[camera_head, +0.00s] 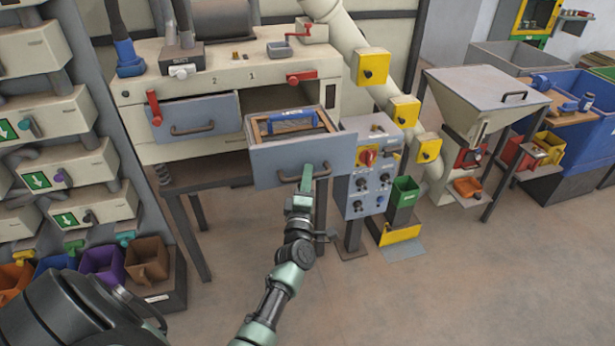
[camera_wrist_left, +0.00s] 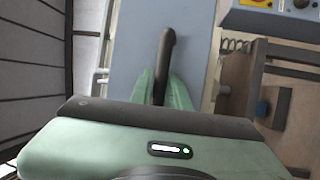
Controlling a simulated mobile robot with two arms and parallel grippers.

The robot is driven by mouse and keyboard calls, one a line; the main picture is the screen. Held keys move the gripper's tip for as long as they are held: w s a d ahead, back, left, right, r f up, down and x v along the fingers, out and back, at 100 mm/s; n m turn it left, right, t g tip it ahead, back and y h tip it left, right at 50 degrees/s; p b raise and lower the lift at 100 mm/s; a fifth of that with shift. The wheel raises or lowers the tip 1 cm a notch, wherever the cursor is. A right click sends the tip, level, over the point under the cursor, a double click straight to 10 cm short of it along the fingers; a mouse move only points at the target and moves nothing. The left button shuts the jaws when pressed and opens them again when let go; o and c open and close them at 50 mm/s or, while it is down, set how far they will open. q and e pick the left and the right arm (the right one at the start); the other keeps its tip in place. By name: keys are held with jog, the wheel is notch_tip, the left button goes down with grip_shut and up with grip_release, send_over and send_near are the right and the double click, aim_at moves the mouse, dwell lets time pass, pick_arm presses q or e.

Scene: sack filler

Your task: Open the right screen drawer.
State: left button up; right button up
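The right screen drawer (camera_head: 340,152) stands pulled well out of the cream machine, with a dark open slot behind it. A wood-framed screen with a blue piece (camera_head: 292,122) lies inside it. My left gripper (camera_head: 306,177) is at the dark bar handle (camera_head: 286,179) on the grey-blue front. In the left wrist view the handle (camera_wrist_left: 167,45) runs between the green fingers of the gripper (camera_wrist_left: 162,88), which look closed on it. The fingertips are partly hidden by the gripper body. My right gripper is not in view.
The left drawer (camera_head: 207,117) sits beside it, nearly in. A control panel post (camera_head: 366,185) with knobs stands close at the right of the open drawer. A green bin (camera_head: 404,191) is beyond it. The floor (camera_head: 440,290) at the front right is clear.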

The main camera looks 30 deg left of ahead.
pick_arm(q)
jog(key=shift+o, duration=1.1)
jog(key=shift+s+d+f, duration=0.1)
jog(key=shift+s, duration=0.05)
jog(key=b+v, duration=0.2)
jog(key=v, duration=0.5)
jog(key=shift+s, duration=0.15)
